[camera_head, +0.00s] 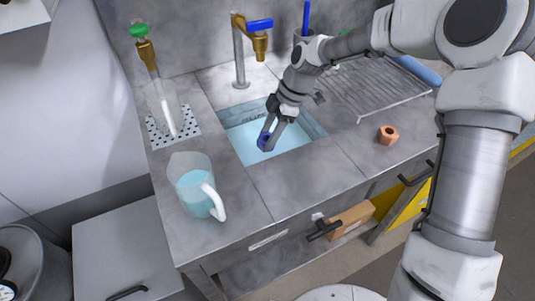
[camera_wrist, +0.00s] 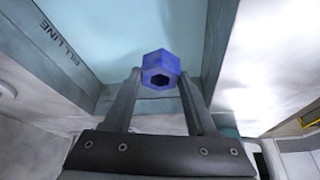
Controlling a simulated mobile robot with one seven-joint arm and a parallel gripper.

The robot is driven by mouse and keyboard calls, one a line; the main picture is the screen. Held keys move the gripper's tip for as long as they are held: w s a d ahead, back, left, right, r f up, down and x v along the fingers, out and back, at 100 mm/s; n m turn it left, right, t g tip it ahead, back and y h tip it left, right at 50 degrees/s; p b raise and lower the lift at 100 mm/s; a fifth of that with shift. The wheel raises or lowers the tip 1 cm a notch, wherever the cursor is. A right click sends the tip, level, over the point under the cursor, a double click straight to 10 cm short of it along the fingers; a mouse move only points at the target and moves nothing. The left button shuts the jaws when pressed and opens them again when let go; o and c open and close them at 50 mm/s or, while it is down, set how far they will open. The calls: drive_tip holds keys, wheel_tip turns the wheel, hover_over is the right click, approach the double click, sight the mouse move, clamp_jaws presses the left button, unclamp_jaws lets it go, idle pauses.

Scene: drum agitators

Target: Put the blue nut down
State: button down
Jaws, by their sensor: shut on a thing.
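The blue nut (camera_wrist: 160,66) is a hexagonal piece with a dark hole, held between the fingertips of my gripper (camera_wrist: 158,82) in the wrist view. In the head view the blue nut (camera_head: 264,142) shows small at the end of my gripper (camera_head: 267,134), over the sink basin (camera_head: 312,128) with its light blue water. My gripper is shut on the nut and points down into the basin area. I cannot tell whether the nut touches the water.
An orange nut (camera_head: 388,134) lies on the counter right of the sink. A pitcher of blue liquid (camera_head: 195,190) stands at the front left, and a clear pitcher (camera_head: 163,108) behind it. A brass tap (camera_head: 240,55) rises behind the basin. A wire rack (camera_head: 375,88) is at right.

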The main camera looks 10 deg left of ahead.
wheel_tip(320, 180, down, 9)
drive_tip(key=shift+f+b, duration=0.1)
drive_tip(key=shift+b, duration=0.5)
drive_tip(key=shift+f, duration=0.15)
drive_tip(key=shift+c, duration=1)
unclamp_jaws()
drive_tip(key=p+v, duration=0.1)
drive_tip(key=v, duration=1.1)
drive_tip(key=shift+p, duration=0.4)
